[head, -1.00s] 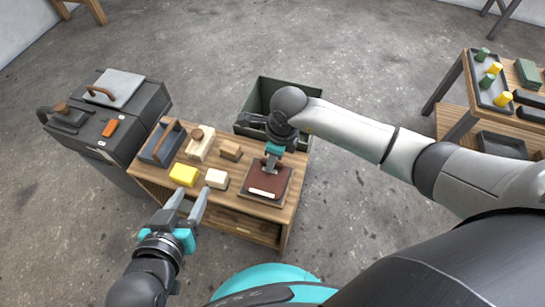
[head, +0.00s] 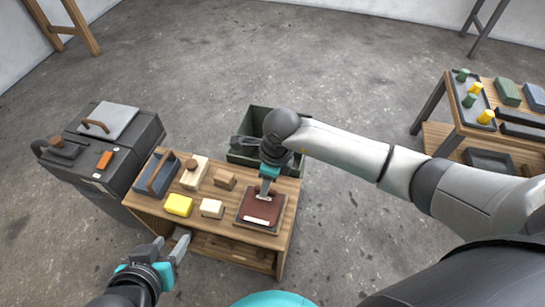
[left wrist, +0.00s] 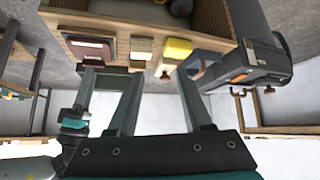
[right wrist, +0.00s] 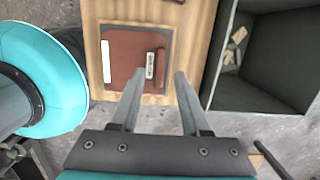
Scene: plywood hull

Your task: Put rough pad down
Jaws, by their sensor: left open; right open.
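A reddish-brown pad (head: 255,203) lies flat on a dark base at the right end of the wooden bench. In the right wrist view the pad (right wrist: 122,50) has a white strip along its left edge. A small brown piece with a pale label (right wrist: 152,68) lies on its right part; I cannot tell which of the two is the rough pad. My right gripper (head: 264,190) is open, pointing down over the pad. Its fingers (right wrist: 158,75) look empty and stand either side of the small piece's lower end. My left gripper (head: 171,240) is open and empty off the bench's front edge.
The bench top also holds a yellow block (head: 179,205), a cream block (head: 212,208), a brown block (head: 225,179) and a blue-grey caddy (head: 157,174). A dark green bin (head: 245,153) stands behind. A grey cabinet (head: 130,150) stands left, a stocked table (head: 440,120) right.

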